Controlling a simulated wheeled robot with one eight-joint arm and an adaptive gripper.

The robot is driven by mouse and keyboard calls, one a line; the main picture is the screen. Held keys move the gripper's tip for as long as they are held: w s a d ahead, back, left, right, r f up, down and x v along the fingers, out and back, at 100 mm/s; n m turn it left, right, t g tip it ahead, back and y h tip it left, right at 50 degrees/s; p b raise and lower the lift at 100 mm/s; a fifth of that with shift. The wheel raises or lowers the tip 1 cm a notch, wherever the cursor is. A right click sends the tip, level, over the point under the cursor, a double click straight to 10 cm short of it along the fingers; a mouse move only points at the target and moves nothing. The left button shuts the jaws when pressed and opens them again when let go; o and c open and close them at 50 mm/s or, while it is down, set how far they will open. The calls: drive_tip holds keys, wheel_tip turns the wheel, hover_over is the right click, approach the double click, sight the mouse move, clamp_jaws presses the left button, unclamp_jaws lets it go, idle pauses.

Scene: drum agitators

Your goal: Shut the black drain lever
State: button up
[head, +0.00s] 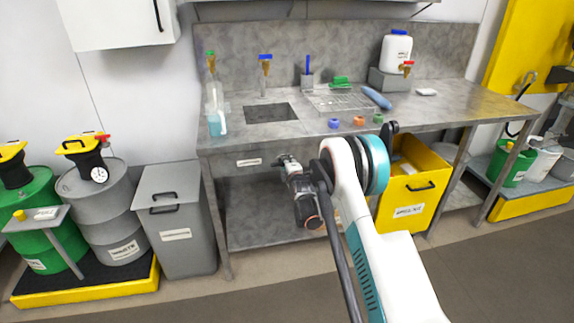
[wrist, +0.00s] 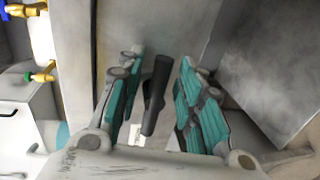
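The black drain lever (wrist: 156,92) shows in the wrist view as a dark bar between the two teal-padded fingers. My gripper (wrist: 160,95) is open around it, with a visible gap on each side of the bar. In the head view my gripper (head: 284,160) is at the front edge of the steel sink bench (head: 225,139), just below the worktop. I cannot make out the lever clearly in the head view, where my gripper and wrist cover that spot.
A white label (head: 249,162) is on the bench front left of my gripper. The sink basin (head: 270,112) lies above and behind. A grey bin (head: 175,222) stands left of the bench, and a yellow bin (head: 412,190) stands under its right part. The lower shelf (head: 255,225) looks mostly clear.

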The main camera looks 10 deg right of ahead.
drive_tip(key=s+r, duration=0.2)
drive_tip(key=s, duration=0.9)
drive_tip(key=shift+s+r, duration=0.15)
drive_tip(key=shift+s, duration=0.25)
